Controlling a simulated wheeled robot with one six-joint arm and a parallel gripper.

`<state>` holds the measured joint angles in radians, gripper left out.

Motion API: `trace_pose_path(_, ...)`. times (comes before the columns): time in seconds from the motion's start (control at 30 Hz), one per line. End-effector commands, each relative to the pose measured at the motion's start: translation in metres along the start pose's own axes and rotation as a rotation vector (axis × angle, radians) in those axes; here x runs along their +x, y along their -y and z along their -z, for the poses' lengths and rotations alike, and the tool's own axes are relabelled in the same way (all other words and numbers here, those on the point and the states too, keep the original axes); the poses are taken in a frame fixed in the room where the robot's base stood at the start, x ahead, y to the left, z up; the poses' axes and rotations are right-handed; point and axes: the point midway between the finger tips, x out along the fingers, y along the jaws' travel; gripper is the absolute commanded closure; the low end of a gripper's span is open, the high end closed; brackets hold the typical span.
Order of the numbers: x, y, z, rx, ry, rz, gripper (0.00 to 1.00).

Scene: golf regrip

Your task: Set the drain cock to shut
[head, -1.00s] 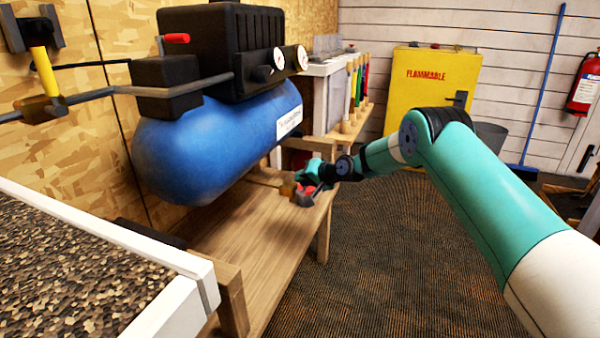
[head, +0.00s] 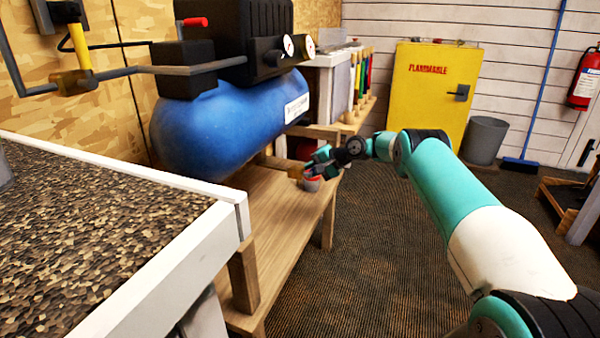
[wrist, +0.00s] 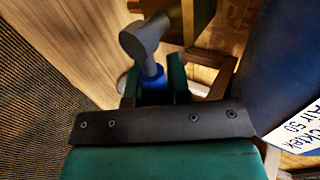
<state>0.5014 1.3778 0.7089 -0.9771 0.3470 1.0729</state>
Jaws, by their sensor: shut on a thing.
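My gripper (head: 311,170) is at the far end of the wooden bench, below and beside the right end of the blue tank (head: 225,130). In the wrist view its teal fingers (wrist: 155,88) are closed around a blue collar. A grey T-shaped piece (wrist: 145,38) rises from that collar. I cannot tell from these views whether this piece is the drain cock's handle, and no other drain cock can be made out. The tank also shows at the right of the wrist view (wrist: 275,75), with a white label.
The wooden bench (head: 265,215) runs under the tank. A small reddish cup-like thing (head: 312,185) is just below my gripper. A speckled counter (head: 90,240) is at the near left. A yellow cabinet (head: 425,105) and a grey bin (head: 484,140) stand behind. The floor right of the bench is open.

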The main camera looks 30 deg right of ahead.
Motion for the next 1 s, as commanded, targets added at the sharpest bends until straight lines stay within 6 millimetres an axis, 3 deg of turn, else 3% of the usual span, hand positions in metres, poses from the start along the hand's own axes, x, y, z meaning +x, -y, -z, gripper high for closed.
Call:
trace_pose_path(0.33, -0.002, -0.001, 0.002, 0.006, -0.005, 0.0, 1.0)
trace_pose_path(0.37, -0.002, -0.001, 0.002, 0.006, -0.005, 0.0, 0.8)
trace_pose_path(0.47, -0.001, -0.001, 0.002, 0.005, -0.004, 0.0, 0.57)
trace_pose_path(0.77, -0.001, 0.0, 0.001, 0.003, -0.001, 0.0, 0.57)
trace_pose_path(1.0, -0.029, 0.003, 0.001, 0.005, -0.003, -0.001, 0.57)
